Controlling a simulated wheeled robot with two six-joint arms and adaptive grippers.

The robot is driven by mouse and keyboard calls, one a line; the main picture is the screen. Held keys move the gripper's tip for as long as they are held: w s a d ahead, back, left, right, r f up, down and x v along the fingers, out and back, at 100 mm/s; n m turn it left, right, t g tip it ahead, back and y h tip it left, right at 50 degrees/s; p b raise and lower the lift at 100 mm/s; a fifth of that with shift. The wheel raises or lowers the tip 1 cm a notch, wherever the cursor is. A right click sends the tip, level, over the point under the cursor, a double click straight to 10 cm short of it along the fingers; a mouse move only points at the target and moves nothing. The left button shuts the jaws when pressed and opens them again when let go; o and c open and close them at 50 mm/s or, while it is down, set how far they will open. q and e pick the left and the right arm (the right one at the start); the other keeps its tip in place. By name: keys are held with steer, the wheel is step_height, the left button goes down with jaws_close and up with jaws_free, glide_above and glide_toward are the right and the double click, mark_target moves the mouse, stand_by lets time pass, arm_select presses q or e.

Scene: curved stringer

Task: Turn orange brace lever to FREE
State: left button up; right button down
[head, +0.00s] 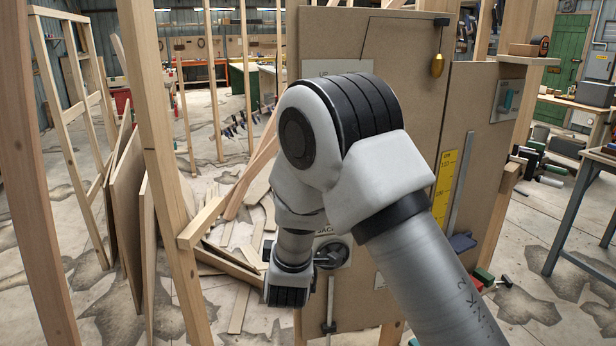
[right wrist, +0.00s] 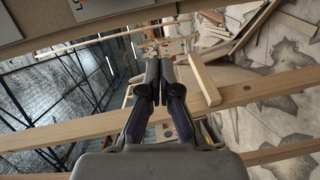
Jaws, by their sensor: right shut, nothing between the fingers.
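I see no orange brace lever in either view; my right arm covers part of the tall brown panel (head: 405,80) in the head view. A partly hidden white label (head: 337,67) shows behind the arm. My right gripper (right wrist: 160,75) is shut and empty, below and right of that plate in the picture, over timber bars. In the head view its fingers are hidden behind my wrist. My left gripper is not in view.
A black knob (head: 331,256) on the panel is close beside my right wrist. A brass plumb bob (head: 437,65), a yellow scale (head: 443,190) and a teal lever (head: 508,100) are farther right. Wooden studs (head: 165,160) and leaning boards stand left.

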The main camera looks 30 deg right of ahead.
step_height(320, 180, up, 7)
steer(key=d+h, duration=0.1)
steer(key=h, duration=0.1)
steer(key=shift+w+n+t, duration=0.3)
steer(key=shift+w+t, duration=0.1)
steer(key=shift+d+f, duration=0.1)
steer(key=w+d+p, duration=0.3)
steer(key=w+d, duration=0.3)
steer(key=d, duration=0.3)
steer(key=shift+w+d, duration=0.2)
steer(key=shift+w, duration=0.1)
steer(key=shift+d+p, duration=0.1)
steer(key=shift+p, duration=0.2)
